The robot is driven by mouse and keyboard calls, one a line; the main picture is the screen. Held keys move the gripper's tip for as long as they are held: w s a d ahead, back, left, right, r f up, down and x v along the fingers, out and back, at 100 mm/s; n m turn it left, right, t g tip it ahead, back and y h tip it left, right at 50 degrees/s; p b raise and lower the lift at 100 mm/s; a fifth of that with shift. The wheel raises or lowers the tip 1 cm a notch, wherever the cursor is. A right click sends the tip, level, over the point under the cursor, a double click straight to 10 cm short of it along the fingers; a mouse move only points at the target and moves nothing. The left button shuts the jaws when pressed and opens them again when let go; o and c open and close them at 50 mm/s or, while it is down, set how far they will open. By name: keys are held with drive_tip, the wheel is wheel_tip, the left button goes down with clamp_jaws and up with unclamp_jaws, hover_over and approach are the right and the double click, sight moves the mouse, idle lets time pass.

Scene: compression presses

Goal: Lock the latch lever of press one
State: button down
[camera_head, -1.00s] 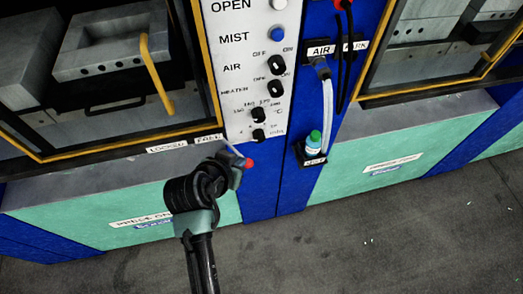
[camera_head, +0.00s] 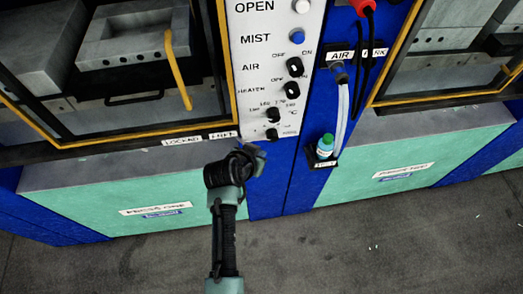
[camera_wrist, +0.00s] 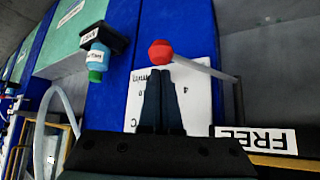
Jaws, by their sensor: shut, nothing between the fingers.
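The latch lever of press one shows in the wrist view as a grey rod (camera_wrist: 205,70) ending in a red ball knob (camera_wrist: 160,52). My gripper (camera_wrist: 160,73) has its fingers together and empty, with the tips right at the knob's edge; I cannot tell whether they touch it. In the head view my gripper (camera_head: 258,155) is just below the control panel and hides the lever. The press one front (camera_head: 85,195) is green. Labels for locked (camera_head: 183,140) and free (camera_head: 222,135) sit on the ledge above; the free label (camera_wrist: 257,139) also shows in the wrist view.
The white control panel (camera_head: 262,20) with knobs stands above my gripper. A small bottle (camera_head: 325,145) with a green cap sits in a black holder to the right, beside a pale hose (camera_head: 341,110). A yellow handle (camera_head: 178,70) is on the press door.

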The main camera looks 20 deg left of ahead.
drive_tip(key=shift+x, duration=0.95)
drive_tip(key=shift+s+a+f, duration=0.1)
drive_tip(key=shift+s, duration=0.05)
